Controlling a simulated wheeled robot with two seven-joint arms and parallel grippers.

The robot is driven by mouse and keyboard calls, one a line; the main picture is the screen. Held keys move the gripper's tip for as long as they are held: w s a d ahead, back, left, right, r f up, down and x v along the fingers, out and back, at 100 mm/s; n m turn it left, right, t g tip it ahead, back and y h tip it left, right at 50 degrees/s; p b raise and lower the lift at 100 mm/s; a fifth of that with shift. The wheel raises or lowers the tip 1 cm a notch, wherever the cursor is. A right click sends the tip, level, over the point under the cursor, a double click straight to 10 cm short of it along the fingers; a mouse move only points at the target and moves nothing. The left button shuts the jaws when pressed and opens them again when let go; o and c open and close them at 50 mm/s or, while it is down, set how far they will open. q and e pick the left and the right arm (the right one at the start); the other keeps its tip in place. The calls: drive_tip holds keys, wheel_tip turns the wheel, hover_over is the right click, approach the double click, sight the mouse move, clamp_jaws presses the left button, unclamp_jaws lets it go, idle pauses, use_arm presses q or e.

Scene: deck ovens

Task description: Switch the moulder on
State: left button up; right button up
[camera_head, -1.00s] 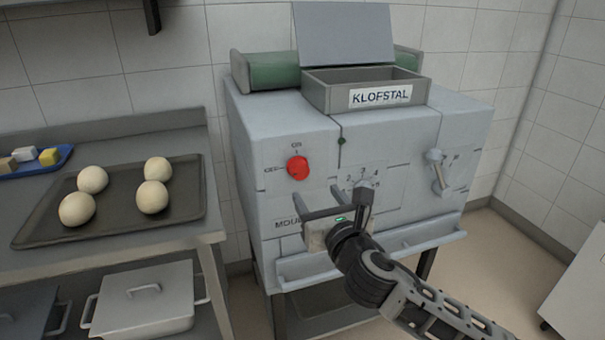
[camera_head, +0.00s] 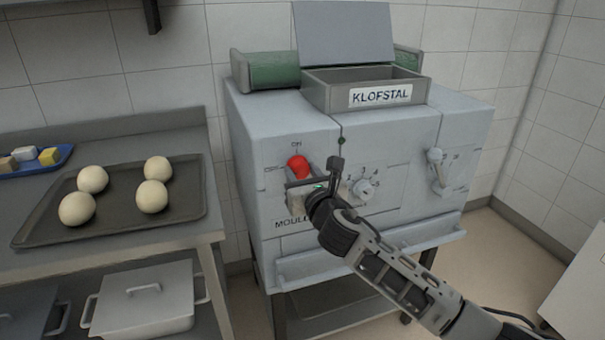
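The moulder (camera_head: 410,130) is a pale grey machine standing against the tiled wall. Its red rotary switch (camera_head: 297,164) is on the left of the front panel, below an ON mark. The OFF mark is at its left. My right gripper (camera_head: 312,176) is open just in front of and below the red switch. One finger is under the switch, the other to its right. The lower part of the switch is partly hidden, and I cannot tell whether the fingers touch it. My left gripper is not in view.
A ledge (camera_head: 380,252) juts out below. At left, a dark tray (camera_head: 120,222) of dough balls lies on a bench.

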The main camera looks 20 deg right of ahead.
drive_tip(key=c, duration=0.3)
drive_tip(key=m+p, duration=0.1)
drive_tip(key=m, duration=0.2)
drive_tip(key=shift+m, duration=0.4)
drive_tip(key=m, duration=0.4)
drive_tip(key=shift+m, duration=0.3)
drive_tip(key=m, duration=0.4)
drive_tip(key=shift+p, duration=0.4)
drive_tip(key=shift+m, duration=2.8)
